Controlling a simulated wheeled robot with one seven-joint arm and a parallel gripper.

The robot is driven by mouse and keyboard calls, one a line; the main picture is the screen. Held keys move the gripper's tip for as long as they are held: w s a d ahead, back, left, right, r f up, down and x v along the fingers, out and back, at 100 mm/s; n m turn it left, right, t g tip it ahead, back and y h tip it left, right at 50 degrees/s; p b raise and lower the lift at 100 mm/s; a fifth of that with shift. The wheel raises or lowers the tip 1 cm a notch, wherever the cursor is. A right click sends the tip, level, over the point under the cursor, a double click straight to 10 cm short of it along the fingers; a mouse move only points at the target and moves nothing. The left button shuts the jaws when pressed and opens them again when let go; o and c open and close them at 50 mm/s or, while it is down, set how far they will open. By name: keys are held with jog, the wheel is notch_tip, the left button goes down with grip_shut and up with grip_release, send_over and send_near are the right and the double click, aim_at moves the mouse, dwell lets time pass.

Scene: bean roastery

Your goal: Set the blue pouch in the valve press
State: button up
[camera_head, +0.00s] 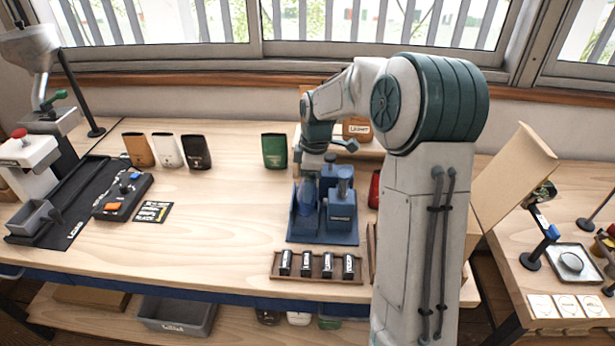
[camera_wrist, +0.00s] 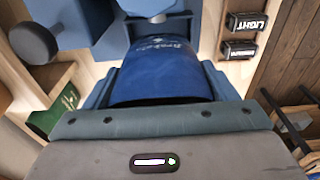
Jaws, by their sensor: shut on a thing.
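The blue pouch (camera_wrist: 160,76) fills the middle of the wrist view, with pale lettering on its face. My gripper (camera_wrist: 165,100) is shut on it, one jaw at each side. The valve press (camera_head: 322,239) is a blue stand on the bench, with a labelled block and a round knob on its right. In the head view my gripper (camera_head: 318,168) is low over the press's left part. The press also shows around the pouch in the wrist view (camera_wrist: 80,18). I cannot tell whether the pouch's bottom touches the press; my gripper and the press's parts hide it.
A wooden rack (camera_head: 318,277) of several small labelled canisters stands in front of the press. A green pouch (camera_head: 274,151) stands behind it to the left, with orange, white and black pouches farther left. A red item (camera_head: 374,190) is close on the right.

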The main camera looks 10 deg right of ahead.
jog(key=shift+f+b, duration=1.65)
jog(key=shift+f, duration=0.8)
jog(key=o, duration=1.2)
jog(key=shift+c, duration=0.2)
jog(key=shift+r, duration=0.15)
jog(key=shift+r+p, duration=2.65)
jog(key=shift+r, duration=0.7)
jog(key=shift+s, duration=0.1)
